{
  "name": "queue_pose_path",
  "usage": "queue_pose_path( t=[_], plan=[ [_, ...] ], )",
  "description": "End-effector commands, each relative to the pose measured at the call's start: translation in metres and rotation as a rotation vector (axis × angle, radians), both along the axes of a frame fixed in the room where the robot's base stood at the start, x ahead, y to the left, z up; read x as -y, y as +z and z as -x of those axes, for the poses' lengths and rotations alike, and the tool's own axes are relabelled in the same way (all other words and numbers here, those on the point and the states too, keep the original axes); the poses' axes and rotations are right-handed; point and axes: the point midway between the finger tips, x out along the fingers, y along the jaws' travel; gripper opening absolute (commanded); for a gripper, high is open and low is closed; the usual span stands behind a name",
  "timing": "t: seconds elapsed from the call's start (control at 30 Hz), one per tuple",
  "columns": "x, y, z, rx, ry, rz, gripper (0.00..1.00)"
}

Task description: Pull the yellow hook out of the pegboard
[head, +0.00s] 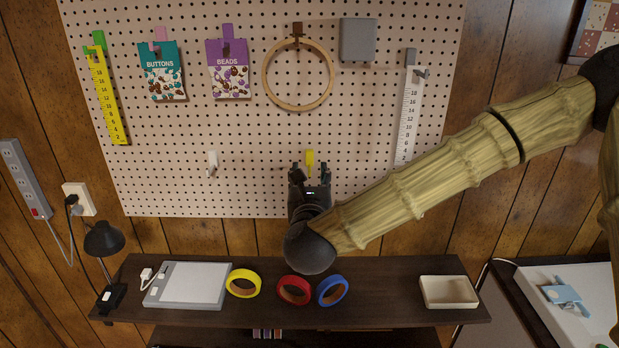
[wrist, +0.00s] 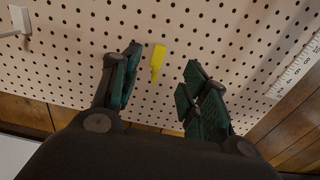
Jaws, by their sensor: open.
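The yellow hook (head: 310,160) is on the lower middle part of the pegboard (head: 250,140). In the wrist view the yellow hook (wrist: 157,61) shows between and beyond my fingertips, nearer the left finger. My gripper (head: 309,172) points up toward the pegboard just below the hook. In the wrist view my gripper (wrist: 163,75) is open and its fingers hold nothing. The fingers look apart from the hook; the exact gap in depth is hard to tell.
A white hook (head: 212,163) is left of the yellow one. A white ruler (head: 408,115) hangs at right, and an embroidery hoop (head: 298,108) hangs above. The shelf (head: 380,312) below holds yellow, red and blue tape rolls and a cream tray (head: 449,306). The pegboard around the yellow hook is bare.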

Motion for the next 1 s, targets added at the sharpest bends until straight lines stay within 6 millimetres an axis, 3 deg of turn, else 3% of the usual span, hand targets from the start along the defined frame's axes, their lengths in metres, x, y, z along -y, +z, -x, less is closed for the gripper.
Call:
queue_pose_path(
  t=[0.17,0.7,1.0],
  plan=[
    [0.000,0.004,-0.013,0.002,-0.003,-0.007,0.45],
    [0.000,0.003,-0.089,0.001,-0.001,-0.004,0.45],
    [0.000,0.001,-0.106,0.001,0.000,-0.004,0.45]
  ],
)
